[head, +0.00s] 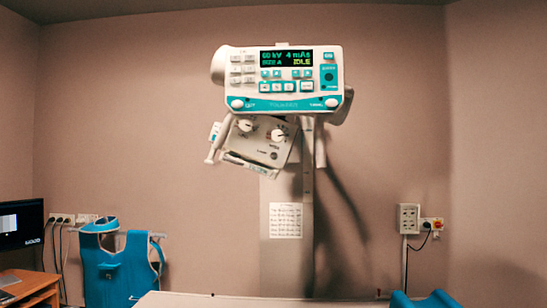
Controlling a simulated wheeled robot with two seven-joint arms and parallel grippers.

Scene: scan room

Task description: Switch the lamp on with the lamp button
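An x-ray unit hangs on a grey column (287,255) in the middle of the head view. Its white and teal control panel (283,103) has a lit display (286,59) that reads "IDLE". Below the panel is a tilted pale collimator box (259,143) with two dials. A small dark round button (274,155) sits low on the box, beside small lettering that seems to read "LAMP". I see no light from the box. Neither of my grippers is in view.
A pale table top (230,300) runs along the bottom edge, with a blue item (424,299) at its right. A teal apron (118,265) hangs at the left, near a monitor (21,223) on a wooden desk. A wall socket box (409,218) is at the right.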

